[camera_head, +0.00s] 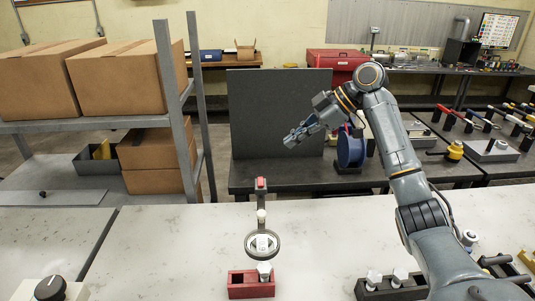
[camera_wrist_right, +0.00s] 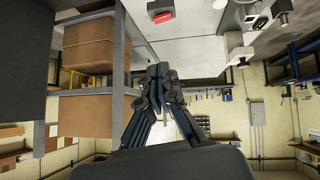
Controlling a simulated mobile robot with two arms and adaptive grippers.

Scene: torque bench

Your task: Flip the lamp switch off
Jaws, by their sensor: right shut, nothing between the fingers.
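A ring lamp (camera_head: 262,256) stands on the pale bench in the head view, with a dark ring on a stem. A small red part (camera_head: 261,184), perhaps its switch, sits at the far end of the stem; I cannot tell its position. A red part that may be the same one shows at the top of the right wrist view (camera_wrist_right: 162,15). My right gripper (camera_head: 291,140) is raised beyond the bench's far edge, apart from the lamp. Its fingers (camera_wrist_right: 156,72) are closed together and empty. My left gripper is not in view.
A red block (camera_head: 237,284) and a dark block (camera_head: 364,292) holding pale-headed parts stand near the front. A black knob (camera_head: 50,289) on a white box is at lower left. Shelves with cardboard boxes (camera_head: 120,80) stand left. A dark panel (camera_head: 262,110) rises behind.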

